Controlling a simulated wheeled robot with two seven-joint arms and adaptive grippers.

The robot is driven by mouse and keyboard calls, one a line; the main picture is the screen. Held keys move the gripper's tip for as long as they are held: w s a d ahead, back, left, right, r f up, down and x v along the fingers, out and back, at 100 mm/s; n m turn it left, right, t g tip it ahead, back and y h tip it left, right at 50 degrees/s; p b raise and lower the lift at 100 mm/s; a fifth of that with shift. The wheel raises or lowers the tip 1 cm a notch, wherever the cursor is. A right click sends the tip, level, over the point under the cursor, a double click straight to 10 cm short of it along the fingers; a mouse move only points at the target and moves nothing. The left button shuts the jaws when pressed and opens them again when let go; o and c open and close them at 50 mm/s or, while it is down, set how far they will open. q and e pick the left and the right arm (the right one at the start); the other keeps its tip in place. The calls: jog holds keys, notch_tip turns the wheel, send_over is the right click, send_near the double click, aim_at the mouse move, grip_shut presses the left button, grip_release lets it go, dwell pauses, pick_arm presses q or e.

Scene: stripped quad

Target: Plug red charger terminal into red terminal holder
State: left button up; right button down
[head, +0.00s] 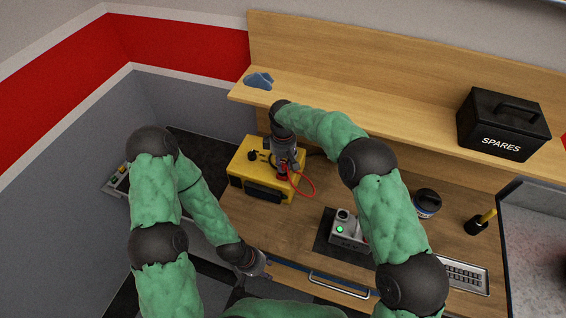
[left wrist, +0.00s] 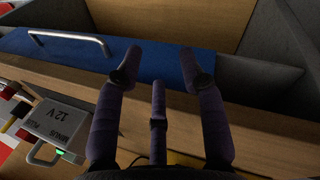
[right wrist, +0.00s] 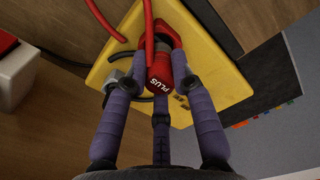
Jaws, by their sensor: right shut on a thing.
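The red charger terminal (right wrist: 160,78), a cylinder marked PLUS, sits between the fingers of my right gripper (right wrist: 150,78), which is shut on it. In the right wrist view it is over the yellow box (right wrist: 215,75). A red fitting (right wrist: 165,34) shows right behind the terminal, probably the red terminal holder; I cannot tell whether the terminal is seated in it. In the head view my right gripper (head: 284,170) is at the yellow box (head: 240,165), and a red cable (head: 312,187) loops to its right. My left gripper (left wrist: 162,70) is open and empty near the bench's front edge.
A grey 12 V box (left wrist: 60,122) shows in the left wrist view. A blue drawer (left wrist: 165,62) with a metal handle is near the left gripper. On the bench are a grey device (head: 345,230) with a green light and a yellow-handled tool (head: 480,222). A SPARES case (head: 500,125) stands on the shelf.

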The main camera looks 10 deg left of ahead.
aim_at(283, 162)
jog(key=shift+f+b, duration=0.7)
jog(key=shift+f, duration=0.65)
jog(key=c, duration=1)
grip_release()
jog(key=shift+o, duration=0.2)
jog(key=shift+r, duration=0.1)
notch_tip(283, 162, up, 12)
jog(key=shift+f, duration=0.1)
